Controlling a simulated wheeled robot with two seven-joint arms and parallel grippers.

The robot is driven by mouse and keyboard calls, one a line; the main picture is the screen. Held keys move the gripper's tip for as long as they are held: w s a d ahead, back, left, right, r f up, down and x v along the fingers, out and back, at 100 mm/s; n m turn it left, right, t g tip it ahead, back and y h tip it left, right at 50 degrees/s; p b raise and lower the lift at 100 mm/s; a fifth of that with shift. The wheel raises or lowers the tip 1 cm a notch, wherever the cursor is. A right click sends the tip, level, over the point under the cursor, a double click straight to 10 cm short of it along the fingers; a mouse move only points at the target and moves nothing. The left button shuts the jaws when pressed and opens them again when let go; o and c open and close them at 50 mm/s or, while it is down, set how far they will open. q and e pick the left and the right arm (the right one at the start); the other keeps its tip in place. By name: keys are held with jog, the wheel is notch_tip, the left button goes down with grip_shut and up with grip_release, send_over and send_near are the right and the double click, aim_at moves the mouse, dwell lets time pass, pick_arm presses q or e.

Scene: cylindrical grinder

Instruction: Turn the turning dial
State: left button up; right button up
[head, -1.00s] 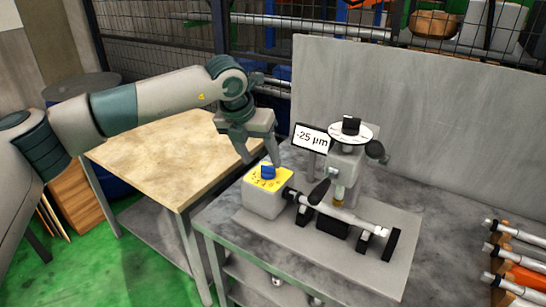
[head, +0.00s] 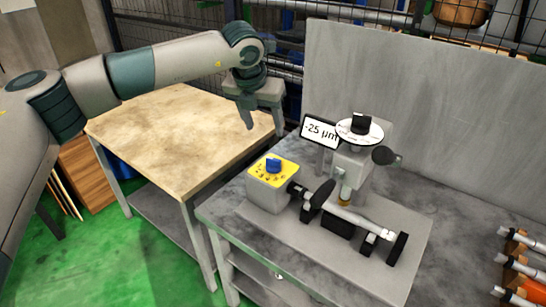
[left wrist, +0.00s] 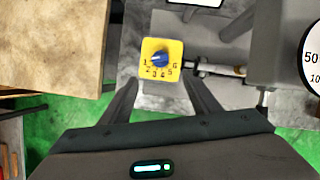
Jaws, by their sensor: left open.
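The turning dial is a blue knob (head: 273,165) on a yellow plate with numbers (head: 262,178), on top of a grey box (head: 266,195). In the left wrist view the blue knob (left wrist: 160,60) is in plain sight, ahead of my fingers and roughly between their lines. My left gripper (head: 265,127) is open and empty. It is above and behind the knob, apart from it. Its two fingers also show in the left wrist view (left wrist: 163,90). My right gripper is in neither view.
Right of the box stand a shaft on supports (head: 352,216), a white disc dial with a black knob (head: 360,130) and a "-25 µm" sign (head: 320,132). A bare wooden-topped table (head: 165,140) is at left. A grey panel (head: 430,120) stands behind.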

aim_at(273, 159)
pick_arm(q)
jog(key=p+x, duration=0.6)
jog(key=x, duration=0.9)
jog(key=shift+f, duration=0.1)
jog(key=shift+x, duration=0.9)
jog(key=c, duration=1.1)
